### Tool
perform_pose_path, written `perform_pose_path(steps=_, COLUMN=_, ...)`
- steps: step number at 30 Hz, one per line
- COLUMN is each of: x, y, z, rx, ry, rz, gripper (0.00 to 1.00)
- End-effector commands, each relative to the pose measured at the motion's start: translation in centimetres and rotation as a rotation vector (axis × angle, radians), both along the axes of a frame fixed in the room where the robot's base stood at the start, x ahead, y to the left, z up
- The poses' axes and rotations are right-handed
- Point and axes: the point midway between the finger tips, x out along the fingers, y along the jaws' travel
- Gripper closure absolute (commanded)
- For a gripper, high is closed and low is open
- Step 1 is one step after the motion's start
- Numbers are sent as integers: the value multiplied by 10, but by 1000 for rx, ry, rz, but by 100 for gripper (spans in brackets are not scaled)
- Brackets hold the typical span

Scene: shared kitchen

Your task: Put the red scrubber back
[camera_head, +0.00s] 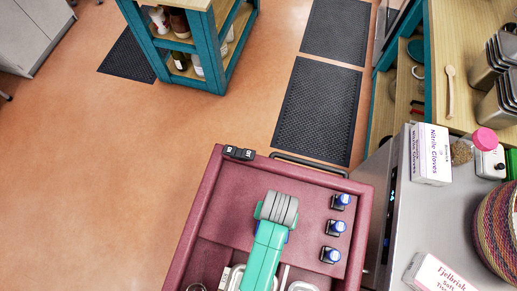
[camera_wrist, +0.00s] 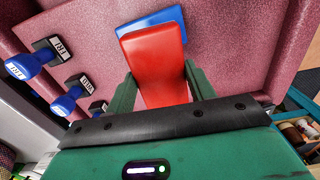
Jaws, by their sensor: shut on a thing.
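The red scrubber (camera_wrist: 155,62) is a red block between the two green fingers of my gripper (camera_wrist: 158,88) in the wrist view. The gripper is shut on it. A flat blue piece (camera_wrist: 165,17) shows beyond and beside the red block; I cannot tell whether it is part of the scrubber or lies under it. Behind them is the maroon surface of a cart, which also shows in the head view (camera_head: 232,215). In the head view my arm reaches over the cart and hides the scrubber and the fingers.
Three blue-topped black stamps (camera_head: 334,227) stand along the cart's right side. Small black blocks (camera_head: 238,153) sit on its far rim. A steel counter to the right holds a gloves box (camera_head: 430,154), a tissue box (camera_head: 437,274) and a woven basket (camera_head: 497,222). Floor at left is open.

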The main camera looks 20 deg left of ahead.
Motion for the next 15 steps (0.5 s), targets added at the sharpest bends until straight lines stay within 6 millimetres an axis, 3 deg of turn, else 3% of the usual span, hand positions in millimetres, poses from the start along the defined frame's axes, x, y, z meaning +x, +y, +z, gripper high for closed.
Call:
perform_pose_path(steps=1, x=-18, y=1, z=-14, rx=1, ry=5, rz=2, gripper=96)
perform_pose_path(steps=3, x=-36, y=2, z=-25, rx=2, ry=3, rz=4, gripper=96)
perform_pose_path(steps=6, x=-53, y=3, z=-34, rx=4, ry=0, rz=6, gripper=96)
perform_pose_path(steps=11, x=-59, y=4, z=-37, rx=4, ry=-3, rz=7, gripper=96)
perform_pose_path(steps=15, x=-38, y=3, z=-38, rx=4, ry=-6, rz=7, gripper=96)
